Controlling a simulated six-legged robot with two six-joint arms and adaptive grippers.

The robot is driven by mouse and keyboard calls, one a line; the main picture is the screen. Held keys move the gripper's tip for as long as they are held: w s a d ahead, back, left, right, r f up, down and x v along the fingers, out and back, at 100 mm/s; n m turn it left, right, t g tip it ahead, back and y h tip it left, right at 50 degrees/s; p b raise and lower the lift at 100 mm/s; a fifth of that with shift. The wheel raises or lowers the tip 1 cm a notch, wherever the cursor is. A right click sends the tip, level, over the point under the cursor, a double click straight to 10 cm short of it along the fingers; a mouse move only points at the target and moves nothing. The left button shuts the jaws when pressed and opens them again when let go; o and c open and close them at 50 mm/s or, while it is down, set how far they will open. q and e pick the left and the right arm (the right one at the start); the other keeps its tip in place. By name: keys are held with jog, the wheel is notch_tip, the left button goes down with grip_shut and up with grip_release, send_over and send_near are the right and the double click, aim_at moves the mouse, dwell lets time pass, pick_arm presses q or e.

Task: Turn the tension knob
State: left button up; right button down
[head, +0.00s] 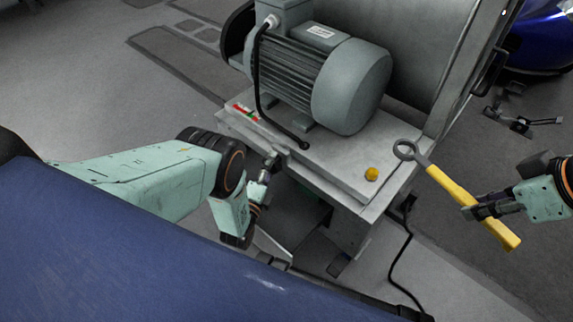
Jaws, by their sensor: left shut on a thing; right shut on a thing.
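My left gripper (266,172) is at the front edge of the grey machine base (330,165), below the motor. It is shut on a small part there, which I take to be the tension knob; the fingers and the edge hide most of it. My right gripper (484,208) is shut on the yellow handle of a wrench (450,188). The wrench's grey ring end points up and left, close to the right corner of the base in the picture.
A grey-green motor (315,75) with a black cable stands on the base. A black cable (397,250) runs down to the floor. A blue shiny body (543,38) is at the upper right.

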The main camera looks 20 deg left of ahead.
pick_arm(q)
jog(key=o, duration=1.1)
jog(key=shift+o, duration=0.2)
jog(key=s, duration=0.7)
jog(key=shift+s+d+f, duration=0.15)
jog(key=shift+s+f, duration=0.1)
jog(key=shift+s, duration=0.05)
jog(key=w, duration=0.7)
jog(key=shift+w+a+r, duration=0.2)
jog(key=shift+w+r, duration=0.05)
jog(key=shift+w, duration=0.05)
jog(key=shift+n, duration=0.5)
pick_arm(e)
jog(key=shift+r, duration=0.1)
